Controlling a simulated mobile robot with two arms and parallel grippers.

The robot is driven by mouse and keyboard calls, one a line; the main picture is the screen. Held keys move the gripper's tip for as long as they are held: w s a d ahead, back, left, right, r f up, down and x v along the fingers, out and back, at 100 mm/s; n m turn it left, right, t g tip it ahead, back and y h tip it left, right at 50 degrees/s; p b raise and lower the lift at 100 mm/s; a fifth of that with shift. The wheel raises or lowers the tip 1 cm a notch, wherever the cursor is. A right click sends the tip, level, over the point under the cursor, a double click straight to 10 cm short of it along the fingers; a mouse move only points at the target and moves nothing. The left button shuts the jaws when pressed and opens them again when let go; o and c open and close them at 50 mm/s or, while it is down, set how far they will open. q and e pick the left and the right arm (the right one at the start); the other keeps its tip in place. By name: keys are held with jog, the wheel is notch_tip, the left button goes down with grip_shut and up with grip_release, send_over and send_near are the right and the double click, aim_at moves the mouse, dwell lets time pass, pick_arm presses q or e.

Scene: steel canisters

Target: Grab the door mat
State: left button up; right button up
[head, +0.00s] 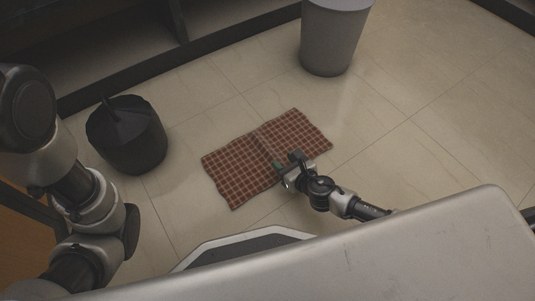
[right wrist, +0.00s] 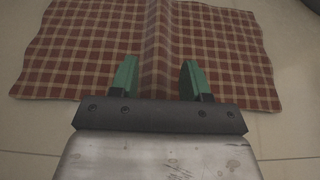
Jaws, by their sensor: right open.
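The door mat (head: 235,172) is a red-brown checked cloth lying on the tiled floor in the middle of the head view, with a raised fold running across its middle. It also fills the upper part of the right wrist view (right wrist: 85,50). My right gripper (head: 287,162) is at the mat's near edge, over the fold. In the right wrist view its two green fingers (right wrist: 159,78) are apart, with the fold between them. I cannot tell whether the fingers touch the mat. My left arm shows at the left of the head view, but its gripper is out of sight.
A dark shelf edge (head: 140,67) runs along the back. The tiled floor (head: 430,100) to the right is clear.

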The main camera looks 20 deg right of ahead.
aim_at(276, 158)
jog(key=b+x, duration=0.1)
jog(key=x, duration=0.1)
jog(key=f+b+x, duration=0.1)
jog(key=b+x, duration=0.1)
jog(key=shift+w+a+b, duration=0.2)
jog(key=shift+w+b, duration=0.1)
jog(key=shift+b, duration=0.05)
jog(key=shift+r, duration=0.1)
grip_shut()
